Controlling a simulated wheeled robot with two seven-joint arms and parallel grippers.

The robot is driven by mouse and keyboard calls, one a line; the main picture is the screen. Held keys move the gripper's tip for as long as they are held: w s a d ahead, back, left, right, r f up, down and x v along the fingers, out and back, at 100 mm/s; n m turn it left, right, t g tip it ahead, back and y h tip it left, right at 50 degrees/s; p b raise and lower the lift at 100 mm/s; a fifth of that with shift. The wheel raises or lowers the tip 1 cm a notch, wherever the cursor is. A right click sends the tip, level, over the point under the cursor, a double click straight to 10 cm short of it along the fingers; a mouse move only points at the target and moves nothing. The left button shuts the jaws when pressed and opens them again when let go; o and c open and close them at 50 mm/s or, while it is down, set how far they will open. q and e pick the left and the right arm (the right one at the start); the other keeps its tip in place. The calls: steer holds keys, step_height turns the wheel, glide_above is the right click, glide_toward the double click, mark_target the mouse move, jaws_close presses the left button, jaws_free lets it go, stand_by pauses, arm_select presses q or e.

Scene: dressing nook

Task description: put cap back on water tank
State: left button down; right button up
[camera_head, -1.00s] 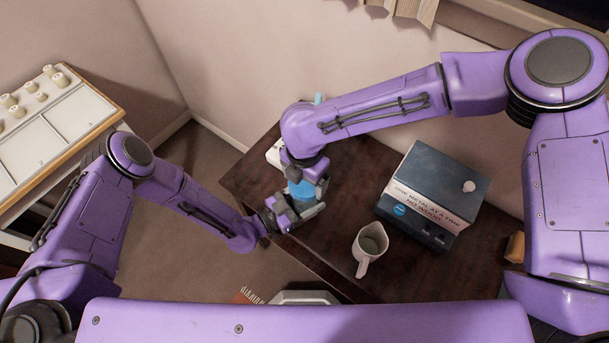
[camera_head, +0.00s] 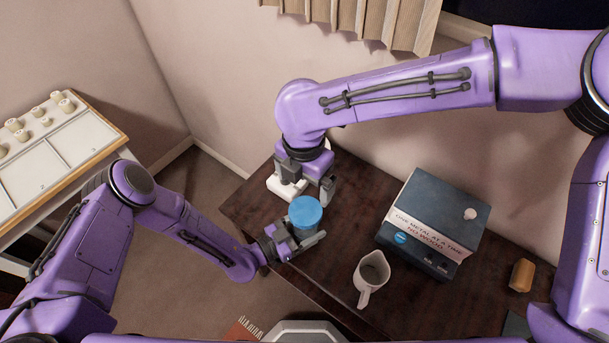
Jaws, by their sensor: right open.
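The blue cap (camera_head: 305,211) sits on top of the water tank (camera_head: 303,231), which shows only as a small darker blue strip below it. My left gripper (camera_head: 298,243) is at the tank's near side, with a finger along the front; it appears shut on the tank, though its far finger is hidden. My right gripper (camera_head: 308,188) is open and empty, just behind and above the cap, apart from it, pointing down.
A white object (camera_head: 281,189) is partly hidden behind my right gripper. A white pitcher (camera_head: 371,276) and a dark blue box (camera_head: 433,217) stand to the right on the dark table (camera_head: 345,215). An orange-brown object (camera_head: 521,275) lies at far right.

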arm_select(q)
steer(key=shift+f, duration=0.1)
arm_select(e)
steer(key=shift+r, duration=0.4)
arm_select(q)
jaws_free()
steer(key=b+v, duration=0.3)
steer(key=v, duration=0.7)
steer(key=shift+w, duration=0.1)
steer(key=shift+s+a, duration=0.25)
arm_select(e)
step_height(320, 180, down, 3)
steer(key=shift+f, duration=0.1)
